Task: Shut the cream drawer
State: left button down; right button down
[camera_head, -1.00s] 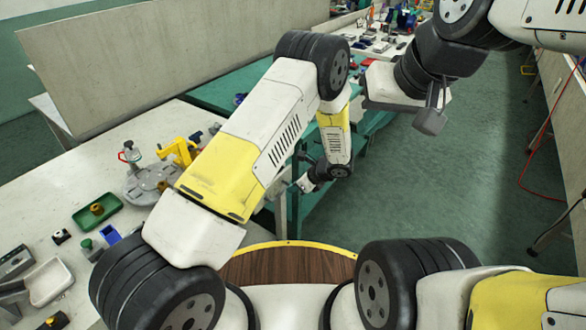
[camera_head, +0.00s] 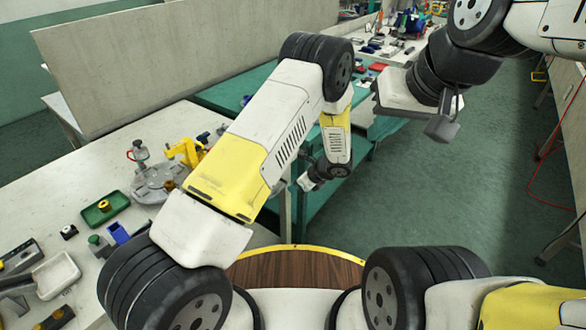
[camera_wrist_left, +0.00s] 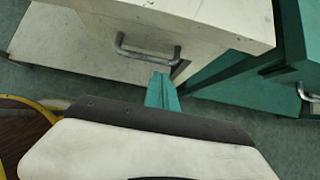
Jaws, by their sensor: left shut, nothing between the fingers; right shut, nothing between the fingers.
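The cream drawer (camera_wrist_left: 95,35) shows in the left wrist view with a grey bar handle (camera_wrist_left: 150,53) on its front. How far it stands out cannot be told. My left gripper (camera_wrist_left: 162,90) is shut and empty, its teal fingers pointing at the cream front just below the handle. Whether they touch it is unclear. In the head view my left gripper (camera_head: 306,183) hangs low beside the bench, partly hidden by my arm, and the drawer is not clearly seen there. My right gripper (camera_head: 441,127) is shut and empty, raised over the open floor at the right.
A teal unit (camera_wrist_left: 245,75) with its own handle (camera_wrist_left: 306,92) stands right of the cream one. The pale bench (camera_head: 85,170) at left carries a green tray (camera_head: 105,209), a yellow clamp (camera_head: 187,151) and other parts. Green floor (camera_head: 420,205) is clear at right.

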pick_arm(q)
jog(key=d+f+v, duration=0.1)
jog(key=v, duration=0.9)
jog(key=s+a+r+n+g+h, duration=0.1)
jog(key=s+a+r+n, duration=0.25)
jog(key=r, duration=0.45)
jog(key=s+a+r+n+h, duration=0.2)
jog(key=a+r+n, duration=0.3)
jog(key=r, duration=0.2)
jog(key=s+a+r+n+g+h, duration=0.1)
jog(key=s+a+r+n, duration=0.1)
jog(key=a+r+n, duration=0.45)
jog(key=s+a+r+n+t+h, duration=0.1)
jog(key=s+r+n, duration=0.3)
jog(key=s, duration=0.5)
jog(key=s+a+r+n+t+h, duration=0.2)
jog(key=s+r+n, duration=0.3)
jog(key=s+r, duration=0.3)
jog(key=shift+s+a+r+n+t+h, duration=0.3)
jog(key=shift+s+a+r+h, duration=0.1)
jog(key=shift+a+r+h, duration=0.35)
